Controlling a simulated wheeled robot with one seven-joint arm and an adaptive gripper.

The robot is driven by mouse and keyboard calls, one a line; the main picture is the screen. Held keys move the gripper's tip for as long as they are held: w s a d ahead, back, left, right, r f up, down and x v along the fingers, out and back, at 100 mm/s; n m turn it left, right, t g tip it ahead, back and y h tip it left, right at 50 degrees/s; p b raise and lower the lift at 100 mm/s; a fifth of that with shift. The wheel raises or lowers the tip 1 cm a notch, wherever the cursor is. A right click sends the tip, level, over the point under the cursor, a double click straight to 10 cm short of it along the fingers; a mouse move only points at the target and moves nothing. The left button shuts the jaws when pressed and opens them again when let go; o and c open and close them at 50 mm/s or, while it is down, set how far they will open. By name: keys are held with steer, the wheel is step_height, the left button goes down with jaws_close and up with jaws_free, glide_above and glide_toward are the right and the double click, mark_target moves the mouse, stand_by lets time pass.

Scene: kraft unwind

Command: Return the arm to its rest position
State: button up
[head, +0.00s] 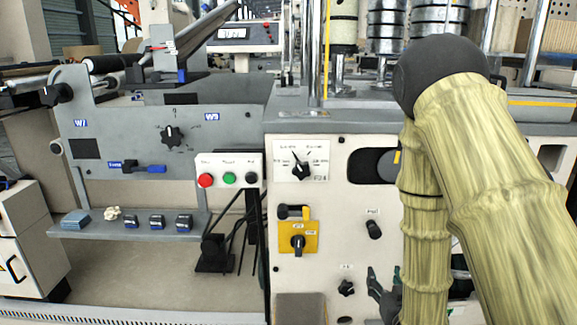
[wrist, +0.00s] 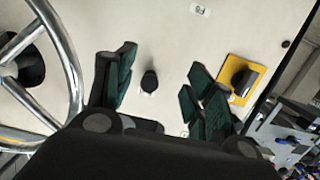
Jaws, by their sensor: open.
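My gripper (wrist: 160,95) is open in the wrist view, its two dark green-padded fingers spread apart with nothing between them. A small black knob (wrist: 149,82) on the pale panel shows in the gap between the fingers; I cannot tell how far off it is. In the head view my arm, a jointed yellowish limb with a dark elbow, fills the right side. Part of my gripper (head: 378,286) shows low beside it, in front of the white control panel (head: 335,215). The rest of the gripper is hidden behind the arm.
A yellow-plated switch (head: 298,240) and a selector dial (head: 301,170) sit on the panel. A box with red, green and black buttons (head: 229,179) is left of it. A shelf (head: 95,229) holds small items. A metal handwheel (wrist: 68,70) is close at left in the wrist view.

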steer(key=s+a+f+g, duration=0.1)
steer(key=s+f+g, duration=0.4)
steer(key=f, duration=0.6)
steer(key=s+a+f+g, duration=0.1)
steer(key=s+f+g, duration=0.2)
steer(key=s+f, duration=0.65)
steer(key=s+a+f+g, duration=0.2)
steer(key=s+f+g, duration=0.2)
steer(key=s+f, duration=0.5)
steer(key=s+a+f+g, duration=0.2)
steer(key=s+f+g, duration=0.3)
steer(key=s, duration=0.8)
step_height(320, 180, up, 33)
steer(key=p, duration=3.4)
steer(key=shift+w+d+r+t+y, duration=0.2)
steer(key=shift+t+y, duration=0.2)
